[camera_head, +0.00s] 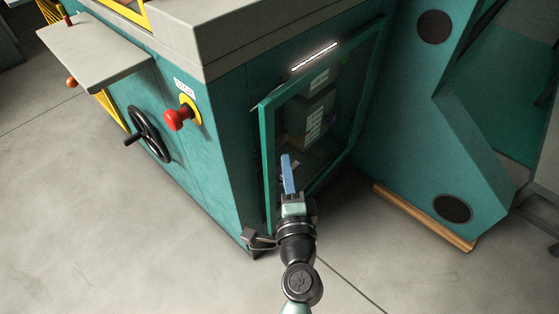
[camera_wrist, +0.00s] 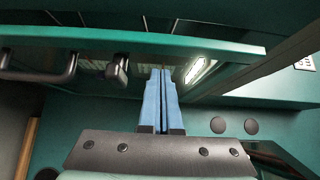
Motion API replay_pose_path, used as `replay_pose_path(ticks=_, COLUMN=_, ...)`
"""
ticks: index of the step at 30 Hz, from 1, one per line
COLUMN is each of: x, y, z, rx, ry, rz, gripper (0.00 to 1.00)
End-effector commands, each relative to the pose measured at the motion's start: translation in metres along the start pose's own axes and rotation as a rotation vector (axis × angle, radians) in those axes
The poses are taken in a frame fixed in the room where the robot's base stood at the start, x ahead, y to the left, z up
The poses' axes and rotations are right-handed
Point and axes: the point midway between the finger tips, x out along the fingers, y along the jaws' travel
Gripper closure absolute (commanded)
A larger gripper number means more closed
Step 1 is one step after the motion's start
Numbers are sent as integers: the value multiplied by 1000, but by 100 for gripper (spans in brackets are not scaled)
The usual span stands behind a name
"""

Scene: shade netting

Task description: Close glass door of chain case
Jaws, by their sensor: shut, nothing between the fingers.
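The glass door (camera_head: 268,165) has a teal frame and a dark pane, on the right-hand side of the teal machine. Its near left edge seems to stand a little proud of the case, so it looks slightly ajar; how wide the gap is, I cannot tell. My gripper (camera_head: 287,164), with blue fingers, is shut and empty in front of the lower pane. In the wrist view the closed fingers (camera_wrist: 160,76) point toward a teal frame bar (camera_wrist: 130,38) with a dark handle (camera_wrist: 45,76) to the left. Contact with the door cannot be made out.
A red stop button (camera_head: 177,119) and a black handwheel (camera_head: 149,133) stick out of the machine's front, left of the door. A teal machine part (camera_head: 425,130) stands to the right, with a wooden strip (camera_head: 425,218) at its foot. The floor at the lower left is clear.

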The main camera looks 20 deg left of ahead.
Motion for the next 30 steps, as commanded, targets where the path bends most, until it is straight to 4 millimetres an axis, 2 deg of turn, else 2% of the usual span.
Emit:
replay_pose_path(ticks=6, x=12, y=0, z=12, rx=-1, ry=1, rz=0, gripper=100)
replay_pose_path(ticks=17, x=14, y=0, z=14, rx=-1, ry=2, rz=0, gripper=100)
replay_pose_path(ticks=24, x=38, y=-1, z=39, rx=0, ry=0, rz=1, gripper=100)
replay_pose_path(ticks=30, x=45, y=-2, z=50, rx=-1, ry=-8, rz=-2, gripper=100)
